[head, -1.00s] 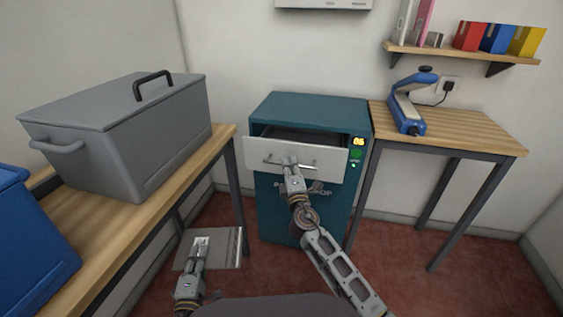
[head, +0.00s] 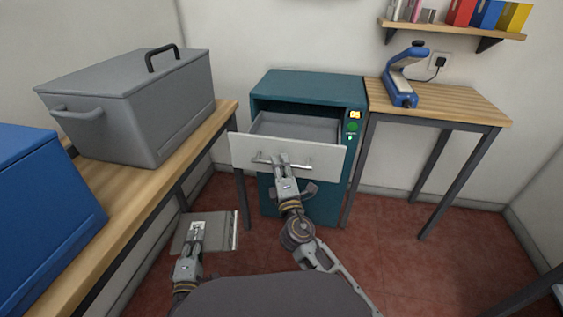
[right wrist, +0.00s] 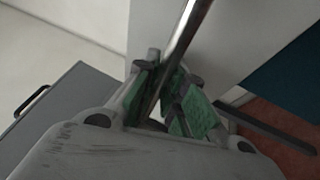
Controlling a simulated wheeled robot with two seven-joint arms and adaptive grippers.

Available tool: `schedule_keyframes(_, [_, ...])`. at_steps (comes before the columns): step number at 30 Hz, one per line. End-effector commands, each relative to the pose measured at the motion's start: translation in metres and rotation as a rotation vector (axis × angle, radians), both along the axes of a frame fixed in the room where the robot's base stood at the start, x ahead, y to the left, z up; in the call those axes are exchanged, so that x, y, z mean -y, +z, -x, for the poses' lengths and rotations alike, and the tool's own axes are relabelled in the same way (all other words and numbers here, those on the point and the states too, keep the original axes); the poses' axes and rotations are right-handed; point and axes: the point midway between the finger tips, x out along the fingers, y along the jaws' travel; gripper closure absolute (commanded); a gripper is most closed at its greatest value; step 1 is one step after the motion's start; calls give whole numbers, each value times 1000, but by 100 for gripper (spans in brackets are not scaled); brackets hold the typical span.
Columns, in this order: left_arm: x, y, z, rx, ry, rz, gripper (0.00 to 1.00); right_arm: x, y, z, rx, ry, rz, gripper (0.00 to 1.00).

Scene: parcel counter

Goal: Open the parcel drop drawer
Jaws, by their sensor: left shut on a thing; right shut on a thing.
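The teal parcel drop cabinet (head: 305,84) stands against the wall. Its white-fronted drawer (head: 325,160) is pulled out, and its empty-looking grey inside shows in the head view. My right gripper (head: 281,163) is shut on the drawer's bar handle (head: 257,160). The handle (right wrist: 182,35) also runs between the green-padded fingers of the right gripper (right wrist: 168,95) in the right wrist view. My left gripper (head: 197,232) is low at the left, shut on a flat grey parcel (head: 222,225) with a pale label. The parcel is held apart from the cabinet.
A wooden bench (head: 130,185) on the left bears a grey lidded box (head: 130,105) and a blue box (head: 40,210). A wooden table (head: 450,103) with a blue sealer (head: 402,85) stands right of the cabinet. A shelf (head: 450,28) hangs above it.

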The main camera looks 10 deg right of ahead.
Motion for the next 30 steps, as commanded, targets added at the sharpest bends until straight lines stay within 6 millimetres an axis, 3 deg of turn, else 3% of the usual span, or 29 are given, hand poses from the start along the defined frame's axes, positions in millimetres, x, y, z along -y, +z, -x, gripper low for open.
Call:
schedule_keyframes(9, [0, 0, 0, 1, 0, 0, 100, 0, -1, 0, -2, -1, 1, 100])
schedule_keyframes(10, [0, 0, 0, 1, 0, 0, 100, 0, -1, 0, -2, -1, 1, 86])
schedule_keyframes(15, [0, 0, 0, 0, 0, 0, 100, 0, -1, 0, -1, -1, 0, 66])
schedule_keyframes(30, [0, 0, 0, 0, 0, 0, 100, 0, 4, 0, 1, -1, -1, 66])
